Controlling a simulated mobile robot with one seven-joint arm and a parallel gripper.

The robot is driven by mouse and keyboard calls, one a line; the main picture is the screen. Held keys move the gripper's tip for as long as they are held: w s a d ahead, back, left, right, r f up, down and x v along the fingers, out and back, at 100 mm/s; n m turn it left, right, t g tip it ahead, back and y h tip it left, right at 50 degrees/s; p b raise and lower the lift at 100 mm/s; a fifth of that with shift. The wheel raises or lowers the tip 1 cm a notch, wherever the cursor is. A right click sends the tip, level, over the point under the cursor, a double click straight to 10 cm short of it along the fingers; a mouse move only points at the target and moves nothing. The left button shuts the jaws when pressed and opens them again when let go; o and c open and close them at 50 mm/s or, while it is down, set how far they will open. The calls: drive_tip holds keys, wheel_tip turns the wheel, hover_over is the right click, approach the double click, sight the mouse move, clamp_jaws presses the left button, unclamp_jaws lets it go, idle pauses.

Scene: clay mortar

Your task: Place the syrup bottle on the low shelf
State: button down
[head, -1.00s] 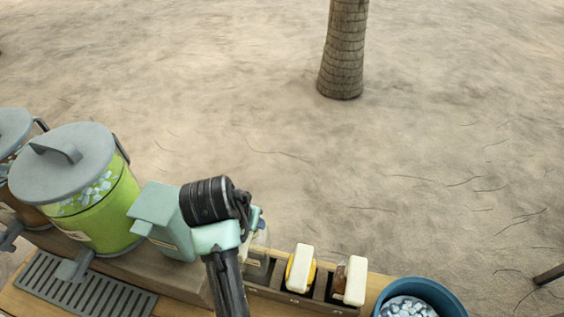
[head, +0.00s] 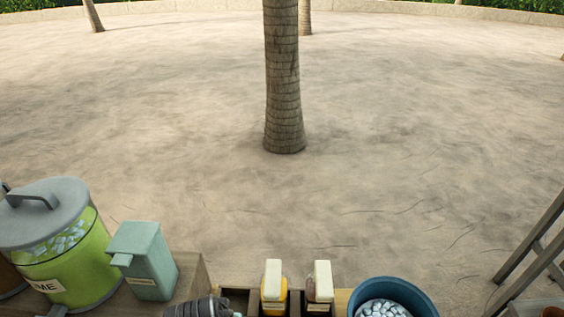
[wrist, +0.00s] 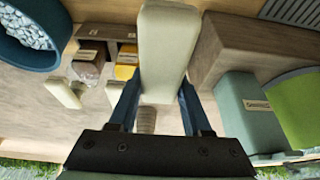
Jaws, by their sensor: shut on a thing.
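In the wrist view my gripper (wrist: 160,82) is shut, with its two dark blue fingers on either side of a bottle with a long cream top, which I take for the syrup bottle (wrist: 166,45). The cream top covers most of the view between the fingers; the bottle's body and contents are hidden. In the head view only a dark part of my arm shows at the bottom edge, and the held bottle cannot be made out. I cannot identify the low shelf for certain in either view.
Two cream-topped bottles, one yellow (head: 274,296) and one brownish (head: 319,290), stand in a wooden rack. A blue ice bucket (head: 423,302) is right of them. A green box (head: 148,265) and lime drink container (head: 70,262) stand left. A wooden frame (head: 540,245) rises at far right.

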drive_tip(key=s+d+f+b, duration=0.2)
drive_tip(key=s+d+f, duration=0.3)
drive_tip(key=d+f, duration=0.3)
drive_tip(key=d, duration=0.2)
drive_tip(key=shift+d+f+b, duration=0.3)
drive_tip(key=shift+d, duration=0.05)
drive_tip(key=shift+s+r, duration=0.15)
